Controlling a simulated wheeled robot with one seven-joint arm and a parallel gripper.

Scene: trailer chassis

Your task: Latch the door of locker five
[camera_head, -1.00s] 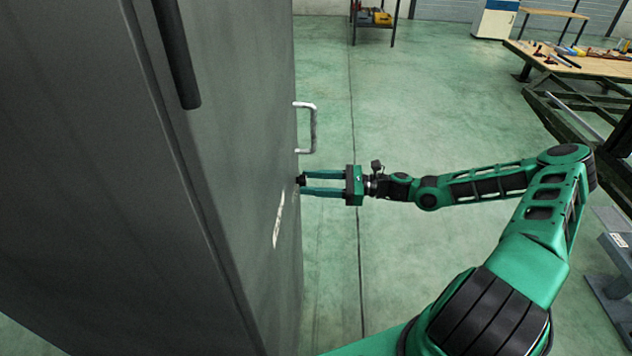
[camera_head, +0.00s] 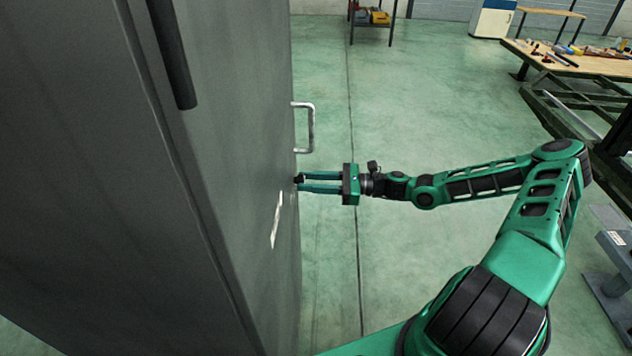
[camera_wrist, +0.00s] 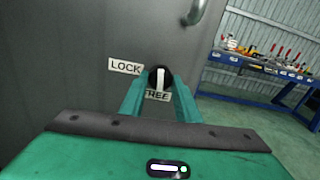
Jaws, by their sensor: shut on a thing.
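The grey locker door (camera_head: 240,130) fills the left of the head view, with a metal bar handle (camera_head: 310,128) on its face. My gripper (camera_head: 300,181) reaches the door just below that handle. In the wrist view my gripper (camera_wrist: 160,88) is shut on a round black latch knob (camera_wrist: 152,78) with a white bar mark. The white mark stands about upright, its lower end toward the label reading FREE (camera_wrist: 157,96), which is partly covered. A LOCK label (camera_wrist: 125,66) sits to the left of the knob. The locker's number is not readable.
A dark vertical bar (camera_head: 175,55) runs on the locker's near side. A wooden workbench (camera_head: 575,62) with tools and a dark metal frame (camera_head: 570,110) stand at the right.

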